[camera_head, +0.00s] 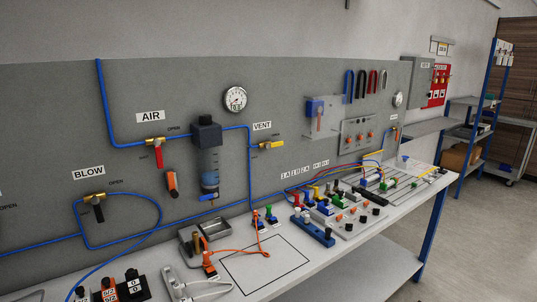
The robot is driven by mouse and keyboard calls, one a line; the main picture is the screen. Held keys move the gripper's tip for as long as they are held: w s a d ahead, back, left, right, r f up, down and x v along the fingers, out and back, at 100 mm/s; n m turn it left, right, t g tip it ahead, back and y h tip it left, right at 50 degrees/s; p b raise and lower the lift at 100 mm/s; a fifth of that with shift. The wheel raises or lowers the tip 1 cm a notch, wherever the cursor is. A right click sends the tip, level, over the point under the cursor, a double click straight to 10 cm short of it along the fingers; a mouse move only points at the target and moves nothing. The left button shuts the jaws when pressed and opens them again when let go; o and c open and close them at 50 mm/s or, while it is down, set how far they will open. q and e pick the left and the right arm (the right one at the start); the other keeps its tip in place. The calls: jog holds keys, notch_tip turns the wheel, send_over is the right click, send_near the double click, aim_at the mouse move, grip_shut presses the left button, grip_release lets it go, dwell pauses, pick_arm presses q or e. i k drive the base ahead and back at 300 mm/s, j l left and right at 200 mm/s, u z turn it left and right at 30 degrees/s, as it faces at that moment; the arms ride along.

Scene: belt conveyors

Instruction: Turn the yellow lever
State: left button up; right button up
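A yellow lever (273,145) sits on the brass valve under the VENT label (262,126), on the grey wall panel. It points to the right and lies about level, next to small OPEN lettering. A second small yellow piece (374,151) shows farther right on the panel, below the switch box; I cannot tell whether it is a lever. Neither of my grippers is in view.
A valve with a red lever (158,156) is under the AIR label. A valve with a black lever (98,211) is under BLOW. Blue tubing (250,175) and a filter bowl (209,165) stand left of the yellow lever. A cluttered bench (350,245) runs below the panel.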

aim_at(280, 143)
jog(key=i+l, duration=0.15)
jog(key=l, duration=0.2)
jog(key=i+l, duration=0.1)
jog(key=l, duration=0.25)
jog(key=i+l, duration=0.15)
jog(key=l, duration=0.15)
jog(key=i+l, duration=0.1)
jog(key=l, duration=0.25)
jog(key=i+l+u, duration=0.1)
jog(key=l+u, duration=0.15)
jog(key=u, duration=0.25)
jog(key=l+u, duration=0.25)
jog(key=u, duration=0.25)
